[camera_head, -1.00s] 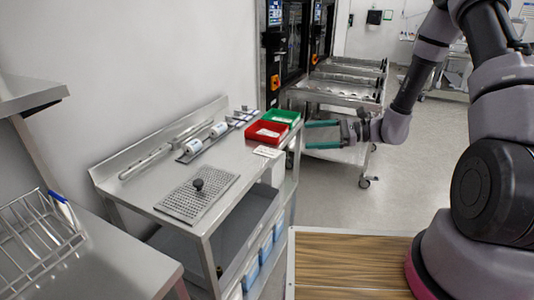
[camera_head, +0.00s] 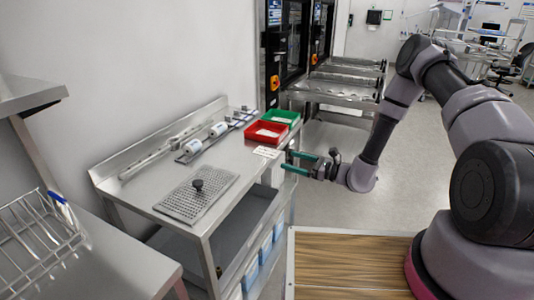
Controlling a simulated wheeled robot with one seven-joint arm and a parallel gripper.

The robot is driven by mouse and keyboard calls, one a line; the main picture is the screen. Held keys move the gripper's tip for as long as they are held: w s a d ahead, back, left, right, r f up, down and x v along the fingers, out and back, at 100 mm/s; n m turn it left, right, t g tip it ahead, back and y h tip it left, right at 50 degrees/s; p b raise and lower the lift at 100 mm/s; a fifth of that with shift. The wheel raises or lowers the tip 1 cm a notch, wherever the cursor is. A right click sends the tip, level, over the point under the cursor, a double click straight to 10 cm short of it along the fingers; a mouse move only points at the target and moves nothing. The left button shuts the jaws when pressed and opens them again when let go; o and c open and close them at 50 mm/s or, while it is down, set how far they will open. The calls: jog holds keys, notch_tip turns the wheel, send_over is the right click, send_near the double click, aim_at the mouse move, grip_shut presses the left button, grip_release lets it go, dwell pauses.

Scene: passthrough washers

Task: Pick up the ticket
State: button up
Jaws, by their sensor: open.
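The ticket (camera_head: 266,152) is a small white card with faint print. It lies flat at the right edge of the steel table (camera_head: 232,162), in front of the red tray. My gripper (camera_head: 289,161) has green fingers that point left toward the table's right edge. It is open and empty, just right of the ticket and apart from it. Some white slips also lie inside the red tray (camera_head: 278,139) and the green tray (camera_head: 295,116).
A perforated plate with a black knob (camera_head: 197,186) lies at the table's front. A rack with white rolls (camera_head: 218,129) stands behind. A wire basket (camera_head: 38,235) is at the left. Steel carts (camera_head: 337,90) stand beyond the trays. Floor to the right is open.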

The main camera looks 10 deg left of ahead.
aim_at(278, 155)
jog(key=shift+w+r+x, duration=0.1)
jog(key=shift+x, duration=1.1)
jog(key=shift+w+r+x, duration=0.1)
jog(key=shift+x, duration=1.05)
jog(key=c, duration=1.3)
